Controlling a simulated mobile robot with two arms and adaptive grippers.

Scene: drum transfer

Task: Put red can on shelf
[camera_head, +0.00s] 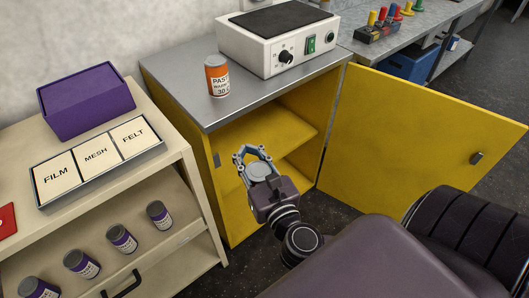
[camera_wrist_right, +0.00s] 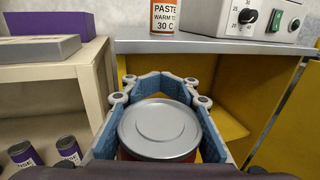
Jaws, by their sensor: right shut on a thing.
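My right gripper (camera_head: 253,158) is shut on a can with a round grey lid (camera_head: 260,171). In the right wrist view the fingers (camera_wrist_right: 160,85) wrap around the can, and a strip of its red side (camera_wrist_right: 160,154) shows below the lid. Most of its side is hidden. The gripper holds the can upright in front of the open yellow cabinet (camera_head: 228,190). A yellow shelf (camera_head: 270,130) shows inside the cabinet, partly hidden behind the gripper. My left gripper is not in view.
The yellow door (camera_head: 410,140) stands open on the right. An orange paste can (camera_head: 217,77) and a white heater box (camera_head: 275,45) stand on the grey top. The beige rack (camera_head: 190,215) at left holds several purple-labelled cans and a purple box (camera_head: 85,100).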

